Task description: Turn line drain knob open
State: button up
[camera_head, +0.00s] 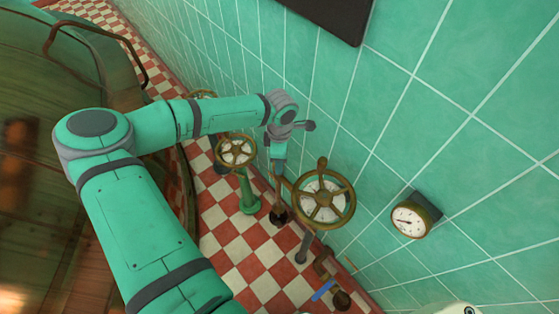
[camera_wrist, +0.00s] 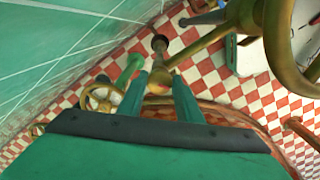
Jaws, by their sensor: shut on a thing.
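My gripper (camera_head: 279,172) reaches down beside the teal tiled wall, just left of a large brass handwheel (camera_head: 325,202). In the wrist view its two green fingers (camera_wrist: 160,80) are closed around a small orange-brown knob (camera_wrist: 157,87), which I take to be the line drain knob. The fingers partly hide it. A brass pipe (camera_wrist: 205,42) runs from the knob area toward the large handwheel, which also shows at the right of the wrist view (camera_wrist: 278,45). In the head view the knob itself is hidden, and its turn angle cannot be told.
A smaller brass handwheel (camera_head: 236,151) stands on a green post (camera_head: 248,194) to the left. A white-faced gauge (camera_head: 410,221) is on the wall at right. A large copper vessel (camera_head: 35,150) fills the left side. The checkered floor (camera_head: 245,265) shows below.

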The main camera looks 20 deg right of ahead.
jog(key=n, duration=0.5)
jog(key=shift+w+n, duration=0.1)
jog(key=shift+n, duration=0.2)
jog(key=n, duration=0.5)
jog(key=shift+w+n, duration=0.15)
jog(key=shift+n, duration=0.15)
jog(key=o, duration=1)
jog(key=shift+o, duration=0.2)
notch_tip(320, 180, up, 11)
jog(key=shift+f, duration=0.1)
